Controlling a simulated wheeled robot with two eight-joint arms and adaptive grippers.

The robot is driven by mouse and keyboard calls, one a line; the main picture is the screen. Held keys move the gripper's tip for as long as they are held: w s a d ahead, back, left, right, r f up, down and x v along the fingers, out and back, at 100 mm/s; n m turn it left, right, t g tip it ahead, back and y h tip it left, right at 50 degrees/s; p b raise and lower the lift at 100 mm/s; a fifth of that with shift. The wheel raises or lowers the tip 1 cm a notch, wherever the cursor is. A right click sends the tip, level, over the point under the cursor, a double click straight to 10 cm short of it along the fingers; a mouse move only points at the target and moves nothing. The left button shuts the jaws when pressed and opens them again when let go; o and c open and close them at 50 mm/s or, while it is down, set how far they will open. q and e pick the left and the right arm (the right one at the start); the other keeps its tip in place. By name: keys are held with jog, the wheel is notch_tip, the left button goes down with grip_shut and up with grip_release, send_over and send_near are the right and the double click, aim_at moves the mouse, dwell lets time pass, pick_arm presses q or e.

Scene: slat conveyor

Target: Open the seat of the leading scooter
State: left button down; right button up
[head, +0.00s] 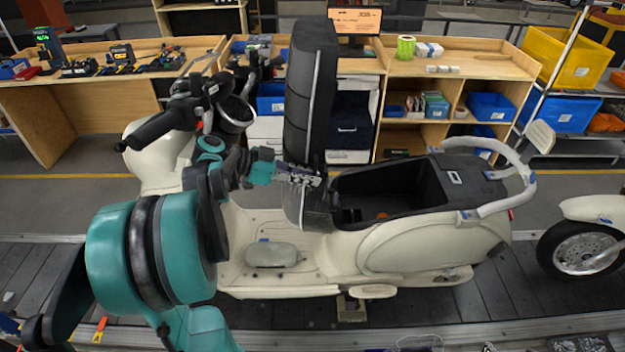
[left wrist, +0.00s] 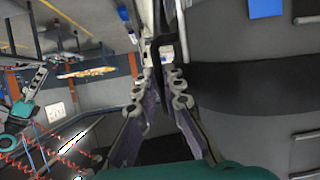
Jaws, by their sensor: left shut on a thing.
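The leading scooter (head: 420,245) is cream-coloured and stands side-on on the conveyor. Its black seat (head: 310,85) stands upright, hinged up at the front of the storage well. The dark well (head: 385,195) is open to view, with small items at its bottom. My left gripper (head: 315,180) is at the lower part of the raised seat, its fingers shut on the seat's edge. In the left wrist view the two fingers (left wrist: 165,78) close on a thin edge beside a broad grey surface. The exact contact is partly hidden. My right gripper is not in view.
A second scooter (head: 590,235) stands behind on the slat conveyor (head: 480,290). Wooden workbenches (head: 460,65) with tools and blue bins line the far side. The handlebar (head: 160,125) is close to my left arm.

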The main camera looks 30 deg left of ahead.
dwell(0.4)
pick_arm(q)
jog(key=c, duration=1.9)
grip_release()
jog(key=shift+w+d, duration=0.1)
jog(key=shift+d, duration=0.05)
jog(key=s+a+r, duration=0.1)
jog(key=s+a, duration=0.9)
jog(key=shift+a, duration=0.4)
